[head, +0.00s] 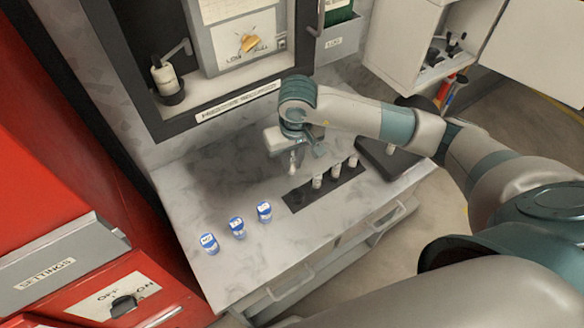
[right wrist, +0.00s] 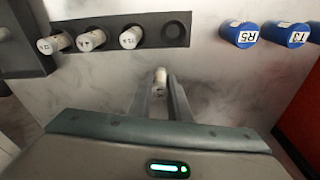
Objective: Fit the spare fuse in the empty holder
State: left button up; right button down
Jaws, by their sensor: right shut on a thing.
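My right gripper (head: 294,166) is over the worktop, on the wall side of the dark fuse strip. It is shut on a small white fuse, the spare fuse (head: 292,170), which sticks out between the fingertips. In the right wrist view the spare fuse (right wrist: 160,77) sits between the two fingers (right wrist: 163,88), apart from the strip. The dark fuse strip (head: 298,200) carries three white fuses (head: 335,170). Its empty holder (right wrist: 174,30) is the round hole at the strip's right end in the right wrist view. My left gripper is not in view.
Three blue-capped labelled pieces (head: 237,227) stand on the worktop (head: 225,185), left of the strip. A dark block (head: 380,165) with a white piece is at the strip's right. A framed wall cabinet (head: 235,98) rises behind, and a red cabinet (head: 90,210) stands left.

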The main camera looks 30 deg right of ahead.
aim_at(292, 171)
jog(key=shift+f, duration=0.1)
jog(key=shift+s+f+p, duration=0.1)
jog(key=shift+f+p, duration=0.5)
jog(key=shift+f, duration=0.05)
notch_tip(292, 171, down, 2)
jog(key=shift+f+p, duration=0.15)
jog(key=shift+p, duration=0.35)
jog(key=shift+f, duration=0.1)
jog(key=shift+f, duration=0.1)
jog(key=shift+b, duration=0.3)
jog(key=c, duration=1.7)
grip_release()
jog(key=shift+o, duration=0.2)
